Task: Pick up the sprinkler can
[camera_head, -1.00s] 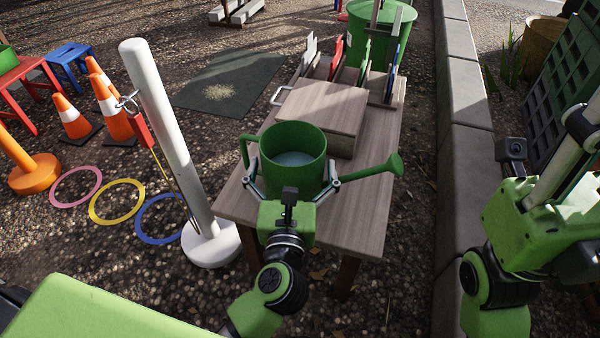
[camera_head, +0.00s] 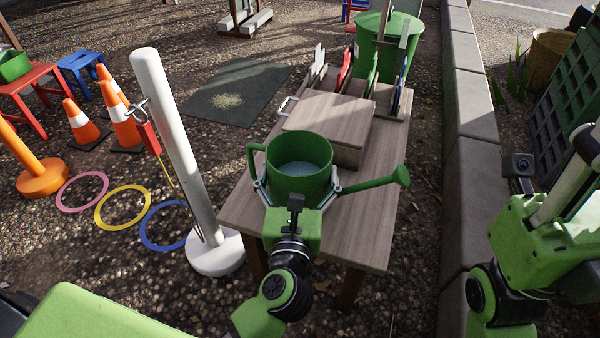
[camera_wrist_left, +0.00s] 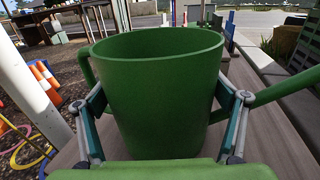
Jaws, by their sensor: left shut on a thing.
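The green sprinkler can (camera_head: 299,178) stands upright at the near part of the wooden table (camera_head: 362,235), with water-like pale content inside. Its handle is on the left and its long spout points right. My left gripper (camera_head: 298,190) is shut on the can's body, with one finger on each side. In the left wrist view the can (camera_wrist_left: 155,95) fills the middle, between the two fingers of the left gripper (camera_wrist_left: 160,110). I cannot tell whether the can's base touches the table. My right arm is at the right edge, and its fingers are not visible.
A wooden box (camera_head: 330,118) and a rack of hand tools (camera_head: 362,85) sit behind the can. A white post (camera_head: 178,150) stands close to the table's left. Orange cones (camera_head: 84,124) and coloured rings (camera_head: 122,207) lie further left. A stone kerb (camera_head: 470,130) runs along the right.

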